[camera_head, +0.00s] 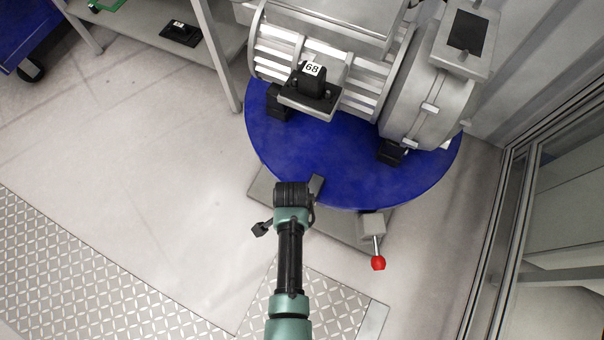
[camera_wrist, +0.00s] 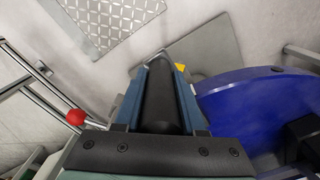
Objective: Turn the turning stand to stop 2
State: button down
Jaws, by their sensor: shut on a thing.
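The turning stand is a round blue disc (camera_head: 350,185) low over the floor, carrying a grey finned motor (camera_head: 330,60). Its blue edge also shows at the right in the wrist view (camera_wrist: 235,105). My gripper (camera_head: 292,195) is at the disc's near left edge. In the wrist view my gripper (camera_wrist: 165,75) is shut on a dark rounded bar (camera_wrist: 160,95), which looks like a handle of the stand. Its join to the disc is hidden. A lever with a red knob (camera_head: 378,263) stands at the disc's near right edge; the knob also shows in the wrist view (camera_wrist: 75,117). No stop numbers are readable.
A grey floor plate (camera_head: 262,188) lies under the stand. A railing and glazed wall (camera_head: 500,220) run along the right. A shelf (camera_head: 150,25) and a blue cart (camera_head: 35,35) are at the upper left. The floor to the left is clear.

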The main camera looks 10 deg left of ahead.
jog(key=shift+a, duration=0.3)
jog(key=c, duration=0.5)
grip_release()
jog(key=shift+w, duration=0.1)
jog(key=shift+r, duration=0.1)
notch_tip(320, 180, up, 13)
jog(key=shift+f+p, duration=0.1)
jog(key=shift+p, duration=1.15)
